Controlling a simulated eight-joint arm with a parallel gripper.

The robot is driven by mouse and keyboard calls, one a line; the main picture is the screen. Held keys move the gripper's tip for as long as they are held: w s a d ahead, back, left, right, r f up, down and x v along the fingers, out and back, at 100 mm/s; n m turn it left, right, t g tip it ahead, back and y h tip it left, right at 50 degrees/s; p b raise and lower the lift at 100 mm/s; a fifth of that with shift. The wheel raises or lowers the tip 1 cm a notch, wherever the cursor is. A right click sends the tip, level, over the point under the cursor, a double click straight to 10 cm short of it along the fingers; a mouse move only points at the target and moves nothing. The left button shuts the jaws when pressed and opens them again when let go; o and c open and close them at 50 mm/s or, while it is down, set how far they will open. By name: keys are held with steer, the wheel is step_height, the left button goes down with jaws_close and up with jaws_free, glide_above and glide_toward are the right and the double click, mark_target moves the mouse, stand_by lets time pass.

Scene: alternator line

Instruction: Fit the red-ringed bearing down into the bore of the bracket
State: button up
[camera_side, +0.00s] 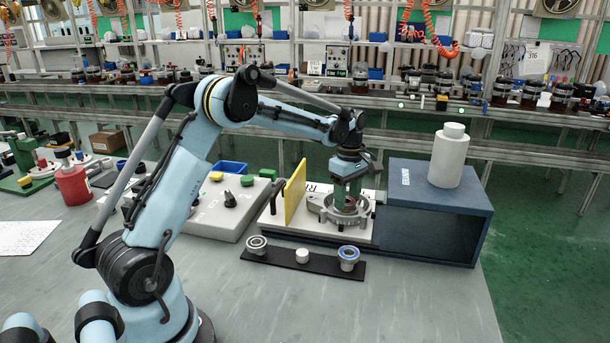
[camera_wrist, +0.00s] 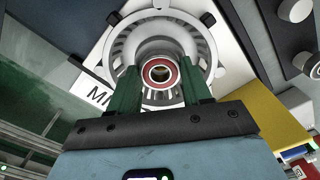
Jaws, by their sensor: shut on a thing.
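The red-ringed bearing (camera_wrist: 161,72) shows in the wrist view between the two green fingers of my gripper (camera_wrist: 160,88), which is shut on it. The grey slotted bracket (camera_wrist: 120,47) lies beyond it, and the bearing appears over the bore area. In the side view my gripper (camera_side: 348,196) points straight down at the bracket (camera_side: 326,208), which sits on a pale base plate (camera_side: 287,222). The fingers and the bracket largely hide the bearing there. I cannot tell how far the bearing is inside the bore.
A yellow upright plate (camera_side: 295,188) stands left of the bracket. A dark blue open box (camera_side: 480,213) with a white bottle (camera_side: 447,162) on top stands close on the right. In front, a black strip (camera_side: 325,264) carries a grey bearing (camera_side: 257,243), a white piece (camera_side: 302,256) and a blue-ringed bearing (camera_side: 348,254).

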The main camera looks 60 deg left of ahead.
steer(key=shift+f, duration=0.35)
steer(key=o, duration=1.2)
steer(key=shift+c, duration=0.2)
step_height(320, 180, up, 11)
steer(key=s+d+r+m+t, duration=0.2)
steer(key=s+d+r+m, duration=0.1)
steer(key=d+r+m, duration=0.15)
steer(key=s+d+f+m+t, duration=0.2)
steer(key=s+d+f+m, duration=0.1)
steer(key=s+d+m, duration=0.2)
steer(key=s+d+f+m+t, duration=0.3)
steer(key=s+d+m, duration=0.3)
steer(key=s+m, duration=0.4)
steer(key=shift+s+d+f+m, duration=0.25)
steer(key=shift+s+f+m, duration=0.05)
steer(key=shift+f+m, duration=0.1)
